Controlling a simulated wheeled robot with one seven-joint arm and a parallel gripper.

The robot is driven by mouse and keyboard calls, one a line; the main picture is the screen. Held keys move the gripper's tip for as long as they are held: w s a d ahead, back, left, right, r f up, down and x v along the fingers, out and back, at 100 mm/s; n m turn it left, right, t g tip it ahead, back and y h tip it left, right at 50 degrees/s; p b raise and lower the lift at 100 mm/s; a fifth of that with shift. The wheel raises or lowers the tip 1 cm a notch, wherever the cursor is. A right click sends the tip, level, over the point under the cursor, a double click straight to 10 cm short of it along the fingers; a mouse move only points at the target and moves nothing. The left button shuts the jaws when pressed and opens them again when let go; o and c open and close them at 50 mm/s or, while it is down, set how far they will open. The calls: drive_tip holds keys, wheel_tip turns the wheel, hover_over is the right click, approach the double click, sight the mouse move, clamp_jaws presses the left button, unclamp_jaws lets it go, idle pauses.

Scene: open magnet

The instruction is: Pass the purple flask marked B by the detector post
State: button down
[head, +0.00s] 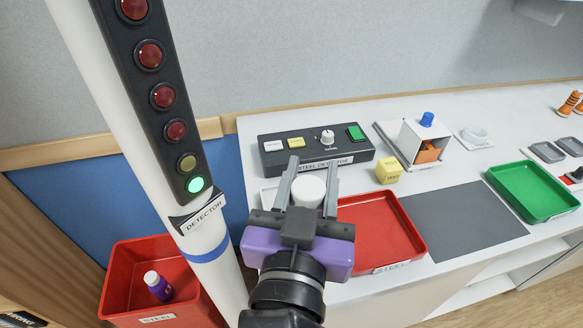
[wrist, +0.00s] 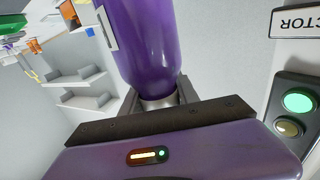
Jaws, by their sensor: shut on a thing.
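My gripper (head: 308,196) is shut on a purple flask (wrist: 150,45). In the wrist view the flask's silvery neck (wrist: 158,101) sits between the jaws. A pale label (wrist: 106,28) shows edge-on, and its letter cannot be read. In the head view only a white round end (head: 309,189) shows between the fingers; my gripper hides the rest. The white detector post (head: 150,150) stands left of my gripper, with a black lamp panel (head: 155,75). Its bottom lamp (head: 196,184) glows green, and the lamps above look unlit. The panel also shows close by in the wrist view (wrist: 292,125).
A red bin (head: 125,260) marked STEEL holds another purple, white-capped flask (head: 158,286). On the table are a red tray (head: 405,245), a black control box (head: 290,150), a yellow cube (head: 388,173), a grey mat (head: 465,220) and a green tray (head: 535,190).

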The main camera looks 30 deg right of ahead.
drive_tip(key=w+d+p, duration=0.1)
drive_tip(key=w+d, duration=0.1)
drive_tip(key=w, duration=0.6)
drive_tip(key=w+d+p, duration=0.2)
drive_tip(key=w+d, duration=0.1)
drive_tip(key=w, duration=0.5)
drive_tip(key=shift+d, duration=0.2)
idle(0.9)
idle(1.5)
